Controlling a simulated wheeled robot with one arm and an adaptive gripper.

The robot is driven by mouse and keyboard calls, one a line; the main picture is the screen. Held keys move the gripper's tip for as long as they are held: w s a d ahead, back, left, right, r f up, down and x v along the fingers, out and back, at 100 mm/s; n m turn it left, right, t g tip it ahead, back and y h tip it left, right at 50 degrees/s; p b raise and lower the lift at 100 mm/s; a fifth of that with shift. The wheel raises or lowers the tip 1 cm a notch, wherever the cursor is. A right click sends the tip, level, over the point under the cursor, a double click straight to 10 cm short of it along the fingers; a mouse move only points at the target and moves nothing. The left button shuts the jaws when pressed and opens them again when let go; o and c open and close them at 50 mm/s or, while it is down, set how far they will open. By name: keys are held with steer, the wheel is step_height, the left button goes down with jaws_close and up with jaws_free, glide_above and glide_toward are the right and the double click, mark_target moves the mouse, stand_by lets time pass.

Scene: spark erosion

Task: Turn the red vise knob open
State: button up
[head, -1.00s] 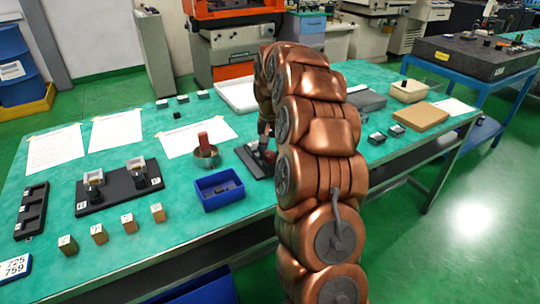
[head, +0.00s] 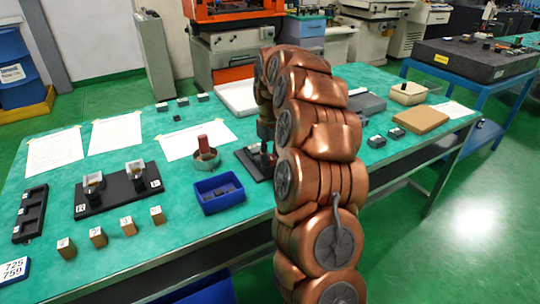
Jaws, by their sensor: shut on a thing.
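My gripper (head: 267,147) is partly visible at the left edge of my copper-coloured arm. It points down over a black base plate (head: 248,164) near the middle of the table, where the vise appears to be. The gripper is shut at the vise. The red vise knob is not clearly visible; the gripper and arm cover that spot. How far the knob is turned cannot be seen.
A blue bin (head: 220,203) and a round metal cup with a red-handled item (head: 203,150) stand close left of the gripper. A black two-block fixture (head: 115,192) and several small blocks lie further left. Paper sheets (head: 115,134) lie behind on the green table.

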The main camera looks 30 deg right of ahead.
mark_target(270, 156)
steer(key=shift+n, duration=1.1)
steer(key=o, duration=1.1)
steer(key=shift+o, duration=0.2)
step_height(270, 156, up, 12)
